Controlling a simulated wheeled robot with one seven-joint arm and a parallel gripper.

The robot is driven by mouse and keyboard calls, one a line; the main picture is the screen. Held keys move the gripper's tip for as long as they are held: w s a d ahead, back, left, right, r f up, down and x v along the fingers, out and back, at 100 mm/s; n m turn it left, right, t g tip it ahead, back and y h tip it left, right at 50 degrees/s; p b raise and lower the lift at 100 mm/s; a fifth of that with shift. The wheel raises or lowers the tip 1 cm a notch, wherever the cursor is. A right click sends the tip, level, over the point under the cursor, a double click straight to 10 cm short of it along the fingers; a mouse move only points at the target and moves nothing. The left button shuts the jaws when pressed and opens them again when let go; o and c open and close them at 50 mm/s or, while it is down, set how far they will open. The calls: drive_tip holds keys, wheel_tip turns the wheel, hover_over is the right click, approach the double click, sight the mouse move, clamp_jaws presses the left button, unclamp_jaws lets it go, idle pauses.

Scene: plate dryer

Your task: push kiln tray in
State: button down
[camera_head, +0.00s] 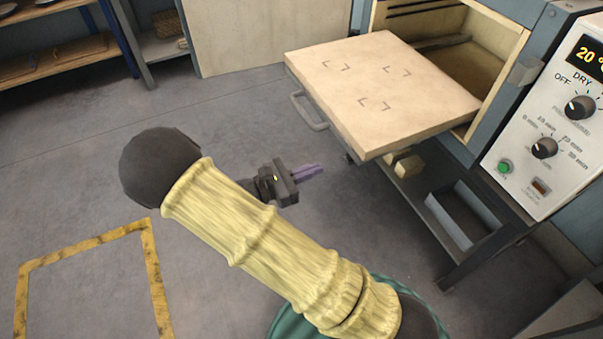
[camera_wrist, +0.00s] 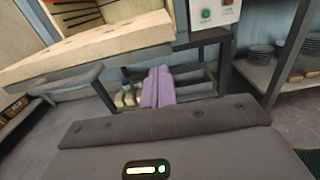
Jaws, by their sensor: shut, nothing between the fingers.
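The kiln tray (camera_head: 378,85) is a flat beige slab with corner marks on top, pulled out of the kiln opening (camera_head: 455,50) at the upper right. A grey bar handle (camera_head: 309,112) is on its front edge. My gripper (camera_head: 318,170), with purple fingers, is shut and empty, below and in front of the tray, apart from the handle. In the wrist view the tray (camera_wrist: 95,47) and its handle (camera_wrist: 62,85) are at the upper left, and my shut fingers (camera_wrist: 158,86) point past the tray's right side, toward the stand below.
The control panel (camera_head: 548,115) with knobs and a lit display is right of the opening. The stand's lower shelf (camera_head: 425,200) holds beige blocks (camera_head: 404,165) and a grey bin (camera_head: 463,215). Shelves are at the upper left. The floor left of the tray is clear.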

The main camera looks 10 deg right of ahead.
sight(354, 154)
drive_tip(key=b+x, duration=0.1)
drive_tip(key=x, duration=0.7)
drive_tip(key=shift+d+f, duration=0.1)
drive_tip(key=shift+d, duration=0.1)
drive_tip(key=shift+w+d, duration=0.1)
drive_tip(key=shift+d, duration=0.3)
drive_tip(key=shift+w, duration=0.15)
